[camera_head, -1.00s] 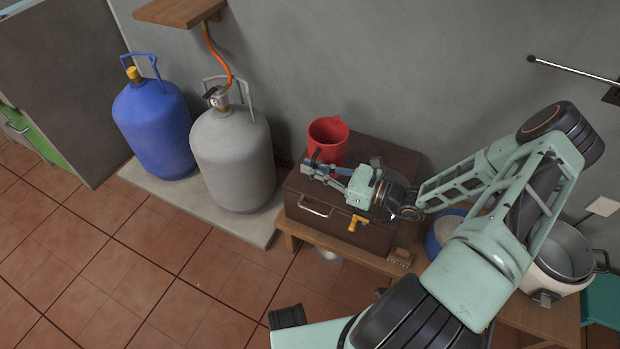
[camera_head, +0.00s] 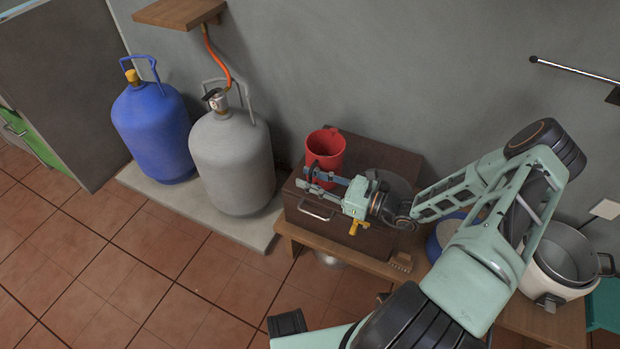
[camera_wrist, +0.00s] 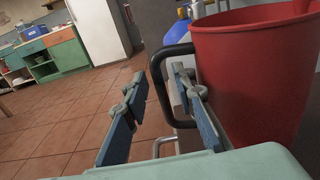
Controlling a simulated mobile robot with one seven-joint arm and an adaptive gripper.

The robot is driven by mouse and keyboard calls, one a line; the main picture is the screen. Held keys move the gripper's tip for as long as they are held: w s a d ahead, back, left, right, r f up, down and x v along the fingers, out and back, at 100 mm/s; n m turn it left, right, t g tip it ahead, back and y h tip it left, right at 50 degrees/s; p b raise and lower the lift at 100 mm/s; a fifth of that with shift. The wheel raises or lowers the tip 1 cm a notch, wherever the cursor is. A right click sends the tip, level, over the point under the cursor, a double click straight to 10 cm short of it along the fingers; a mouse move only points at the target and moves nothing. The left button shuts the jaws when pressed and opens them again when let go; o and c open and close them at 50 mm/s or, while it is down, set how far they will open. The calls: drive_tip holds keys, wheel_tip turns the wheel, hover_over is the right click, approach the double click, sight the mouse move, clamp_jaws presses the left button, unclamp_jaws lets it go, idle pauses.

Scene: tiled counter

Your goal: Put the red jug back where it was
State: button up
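The red jug (camera_head: 325,155) stands upright on the dark brown box (camera_head: 392,158), near its back left part. My gripper (camera_head: 303,177) is beside the jug on its near side, with its fingers spread apart. In the wrist view the jug (camera_wrist: 255,75) fills the right side. Its dark handle (camera_wrist: 158,85) lies between the two fingers of my gripper (camera_wrist: 157,82), and the right finger reaches through the handle's loop. The fingers do not look closed on the handle. The foot of the jug is partly hidden by my gripper.
A grey gas cylinder (camera_head: 232,165) and a blue one (camera_head: 152,130) stand left of the box on a low slab (camera_head: 190,200). A pot (camera_head: 565,255) and a blue bowl (camera_head: 437,240) stand to the right on the wooden bench (camera_head: 375,257). The wall is close behind.

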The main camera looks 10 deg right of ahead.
drive_tip(key=shift+r, duration=0.2)
drive_tip(key=p+v, duration=0.2)
drive_tip(key=v, duration=1)
drive_tip(key=shift+s, duration=0.1)
